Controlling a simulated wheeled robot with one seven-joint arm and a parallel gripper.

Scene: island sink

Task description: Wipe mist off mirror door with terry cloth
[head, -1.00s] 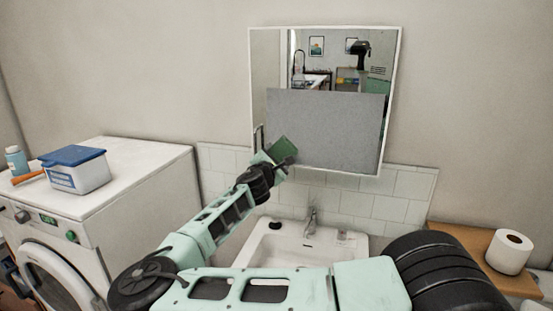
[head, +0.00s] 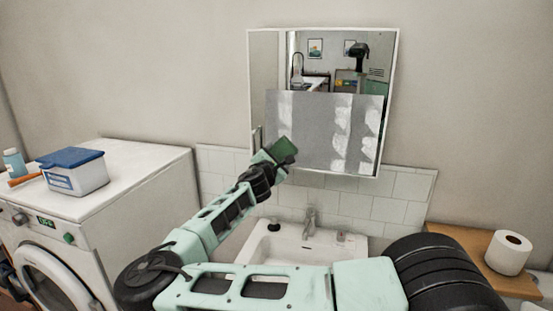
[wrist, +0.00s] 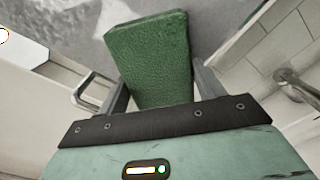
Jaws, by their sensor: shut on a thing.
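The mirror door (head: 324,100) hangs on the wall above the sink. A grey mist patch (head: 318,130) covers its lower part, with several paler, uneven vertical streaks in it. My gripper (head: 277,158) is at the lower left of the mirror. It is shut on the green terry cloth (head: 285,149), a flat rectangular pad. In the wrist view the terry cloth (wrist: 150,58) sits between the two fingers of my gripper (wrist: 158,95) and hides part of the mirror behind it. I cannot tell whether the cloth touches the glass. A metal handle (wrist: 92,88) shows left of the cloth.
A white sink (head: 295,243) with a tap (head: 309,221) lies below the mirror. A washing machine (head: 120,190) at left bears a blue-lidded box (head: 75,180). A wooden shelf (head: 470,252) at right holds a toilet roll (head: 508,255).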

